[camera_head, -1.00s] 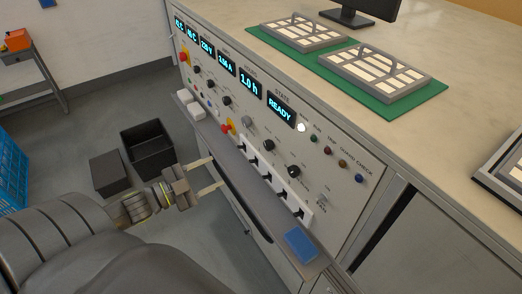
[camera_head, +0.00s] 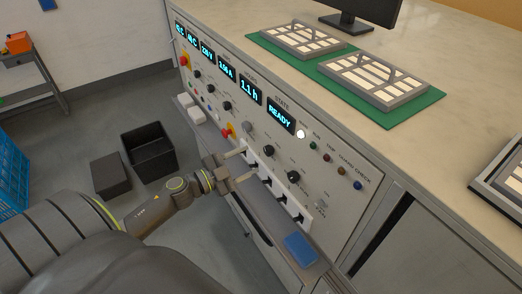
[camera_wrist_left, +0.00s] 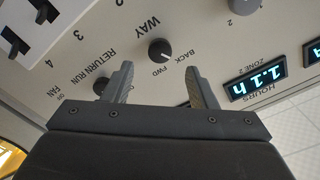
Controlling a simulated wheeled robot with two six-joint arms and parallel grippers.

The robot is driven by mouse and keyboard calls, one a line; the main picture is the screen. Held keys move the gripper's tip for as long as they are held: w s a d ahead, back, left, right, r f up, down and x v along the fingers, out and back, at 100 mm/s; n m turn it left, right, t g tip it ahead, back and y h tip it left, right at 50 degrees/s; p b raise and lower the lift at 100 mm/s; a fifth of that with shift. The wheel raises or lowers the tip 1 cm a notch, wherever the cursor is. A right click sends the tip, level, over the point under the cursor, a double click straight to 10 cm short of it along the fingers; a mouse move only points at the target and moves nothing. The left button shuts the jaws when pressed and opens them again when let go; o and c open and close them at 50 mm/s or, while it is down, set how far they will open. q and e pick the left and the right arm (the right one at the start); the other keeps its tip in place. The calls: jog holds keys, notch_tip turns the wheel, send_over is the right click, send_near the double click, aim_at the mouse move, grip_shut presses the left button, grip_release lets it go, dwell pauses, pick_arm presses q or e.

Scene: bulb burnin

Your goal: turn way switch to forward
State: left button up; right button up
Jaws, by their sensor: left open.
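The way switch (camera_wrist_left: 161,50) is a small round black knob on the pale panel, marked WAY with BACK and FWD beside it, upside down in the left wrist view. Its pointer is too small to read surely. In the head view it seems to be the black knob (camera_head: 268,150) right of the grey one. My left gripper (camera_head: 249,165) is open and empty, close to the panel. In the left wrist view its fingertips (camera_wrist_left: 158,78) lie either side of the knob, apart from it. My right gripper is out of view.
A fan knob (camera_wrist_left: 103,86) is close to one left fingertip. White blocks with black levers (camera_head: 277,186) line the panel's lower edge above a shelf with a blue block (camera_head: 300,247). The hours display (camera_head: 250,90) reads 1.1 h. A black bin (camera_head: 148,150) stands on the floor.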

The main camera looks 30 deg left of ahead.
aim_at(266, 152)
pick_arm(q)
jog(key=p+x, duration=0.1)
jog(key=x, duration=0.3)
jog(key=shift+w+r, duration=0.1)
jog(key=shift+x, duration=0.8)
jog(key=c, duration=1)
